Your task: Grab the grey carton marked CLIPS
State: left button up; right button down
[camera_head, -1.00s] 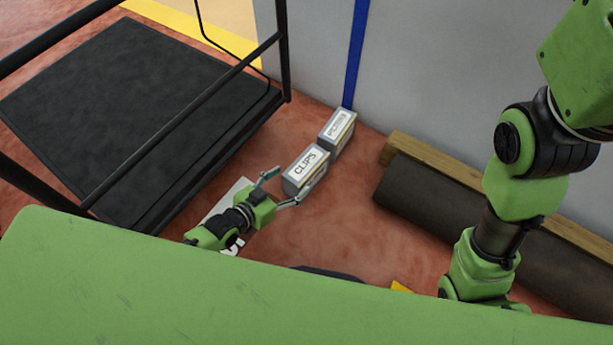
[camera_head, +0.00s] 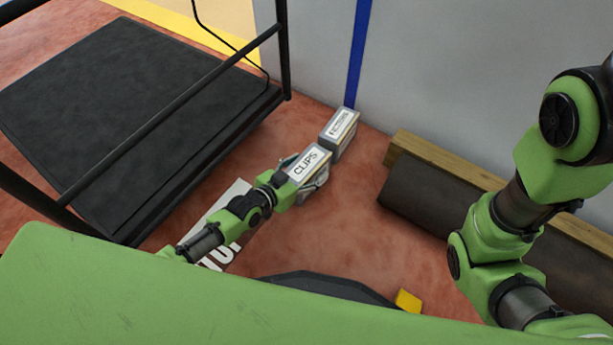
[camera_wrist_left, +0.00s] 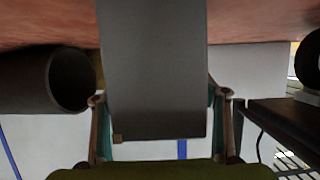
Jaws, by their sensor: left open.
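The grey carton marked CLIPS (camera_head: 309,164) sits on the reddish floor near the wall, its white label facing up. My left gripper (camera_head: 304,174) is at its near end, open, with a finger along each side. In the left wrist view the carton's grey face (camera_wrist_left: 152,70) fills the space between the two fingers of the left gripper (camera_wrist_left: 160,112). The left-hand finger there looks very close to the carton, and a small gap shows at the right-hand one. Whether either touches is unclear. My right arm shows at the right, but its gripper is out of view.
A second grey carton (camera_head: 340,134), its label hard to read, stands just behind. A black platform cart (camera_head: 110,110) is on the left. A dark roll (camera_head: 440,210) and wooden beam (camera_head: 440,160) lie at right along the grey wall (camera_head: 460,80). A white sign (camera_head: 208,225) lies on the floor.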

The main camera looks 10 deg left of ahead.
pick_arm(q)
jog(key=c, duration=1.7)
jog(key=shift+r, duration=0.15)
jog(key=shift+r, duration=0.1)
